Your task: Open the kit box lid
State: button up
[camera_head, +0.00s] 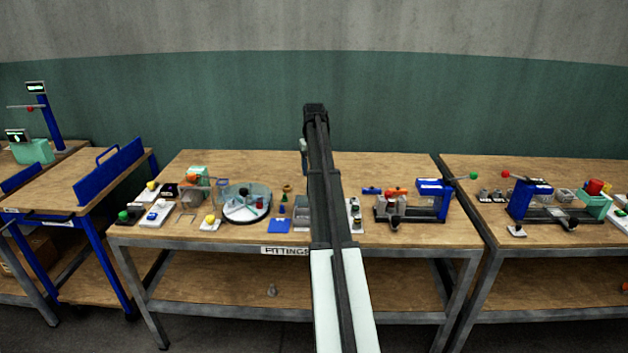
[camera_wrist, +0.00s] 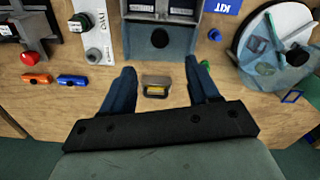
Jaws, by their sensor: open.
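In the wrist view a grey-blue box (camera_wrist: 134,42) with a round black spot or knob on it stands at the top centre, cut off by the frame edge. It looks like the kit box, beside a blue card marked KIT (camera_wrist: 226,5). I cannot tell how its lid stands. My gripper (camera_wrist: 160,72) is open, with two dark blue fingers apart and pointing toward the box. In the head view my arm hides the gripper and part of the box area.
A round clear-covered dish (camera_wrist: 270,45) stands to the right in the wrist view, and a white switch plate (camera_wrist: 95,45) to the left. Orange (camera_wrist: 37,80) and blue (camera_wrist: 72,80) pieces lie further left. In the head view a blue-framed press (camera_head: 432,200) stands right of my arm.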

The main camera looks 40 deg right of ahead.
jog(key=shift+r, duration=1.15)
jog(key=shift+w, duration=0.1)
